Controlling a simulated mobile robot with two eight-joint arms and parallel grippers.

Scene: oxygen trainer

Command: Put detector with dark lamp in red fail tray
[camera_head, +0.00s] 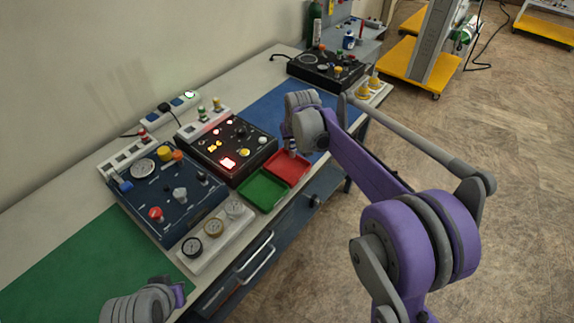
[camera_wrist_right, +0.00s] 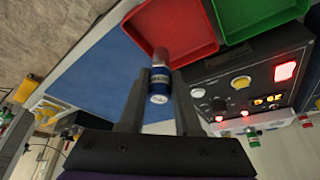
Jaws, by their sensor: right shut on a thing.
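My right gripper (camera_head: 291,148) is at the red fail tray (camera_head: 293,172), by its back edge in the head view. In the right wrist view it is shut on a small cylinder (camera_wrist_right: 159,86) with a blue band and a silvery end, which I take to be the detector. Its far end reaches to the rim of the red tray (camera_wrist_right: 178,32); I cannot tell whether it touches. No lit lamp shows on it, and its other faces are hidden. My left gripper (camera_head: 179,294) is at the bottom left, its fingers not clearly seen.
A green tray (camera_head: 262,191) adjoins the red one. A black panel with lit red displays (camera_head: 228,138) stands behind the trays. A blue panel (camera_head: 165,190) and a gauge block (camera_head: 213,240) stand to the left. The blue mat (camera_head: 270,105) has bare room.

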